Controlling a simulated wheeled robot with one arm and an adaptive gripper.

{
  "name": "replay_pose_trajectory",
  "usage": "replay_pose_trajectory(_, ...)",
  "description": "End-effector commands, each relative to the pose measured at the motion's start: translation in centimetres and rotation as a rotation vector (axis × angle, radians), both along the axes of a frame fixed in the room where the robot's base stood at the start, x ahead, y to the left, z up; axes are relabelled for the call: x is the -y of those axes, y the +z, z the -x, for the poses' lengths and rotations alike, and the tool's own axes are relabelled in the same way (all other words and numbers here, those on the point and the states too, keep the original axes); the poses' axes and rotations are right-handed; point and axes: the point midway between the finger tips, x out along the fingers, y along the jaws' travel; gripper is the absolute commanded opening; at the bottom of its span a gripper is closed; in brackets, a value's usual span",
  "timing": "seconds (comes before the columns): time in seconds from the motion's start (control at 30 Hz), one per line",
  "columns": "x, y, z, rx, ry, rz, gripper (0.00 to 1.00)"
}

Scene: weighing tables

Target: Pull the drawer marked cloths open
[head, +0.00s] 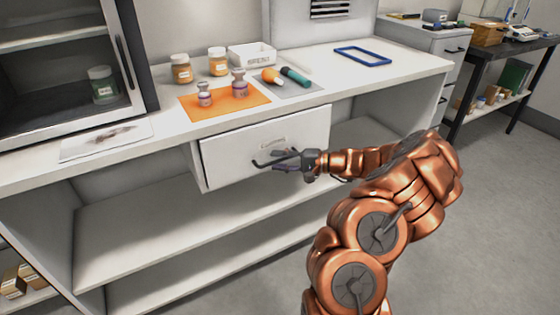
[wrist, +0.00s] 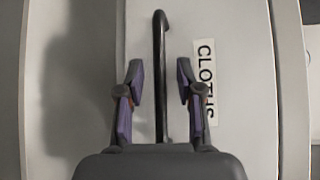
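The drawer marked CLOTHS has a pale front (head: 226,160) under the white counter. No drawer interior shows, and I cannot tell whether it stands slightly out. The wrist view shows its front (wrist: 240,110) with the CLOTHS label (wrist: 204,82) to the right of a black bar handle (wrist: 160,55). My gripper (head: 279,161) is at the drawer front in the head view. In the wrist view my gripper (wrist: 159,78) is open, one finger on each side of the handle, with a gap on both sides. The handle's lower end is close to the gripper body.
The counter (head: 400,66) above holds an orange mat (head: 250,102), jars, a white box (head: 250,54) and a blue frame (head: 362,56). A dark-framed cabinet (head: 128,55) stands at left. An open shelf (head: 140,225) lies below the drawer. The floor at right (head: 500,200) is clear.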

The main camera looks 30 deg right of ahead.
Motion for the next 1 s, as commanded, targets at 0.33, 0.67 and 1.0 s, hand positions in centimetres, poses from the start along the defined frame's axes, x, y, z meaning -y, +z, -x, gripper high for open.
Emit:
replay_pose_trajectory(0.33, 0.01, -0.01, 0.01, 0.000, 0.000, 0.000, 0.00)
replay_pose_trajectory(0.67, 0.02, -0.02, 0.01, -0.001, 0.000, 0.001, 0.00)
replay_pose_trajectory(1.0, -0.38, -0.04, 0.23, 0.000, 0.006, -0.001, 0.00)
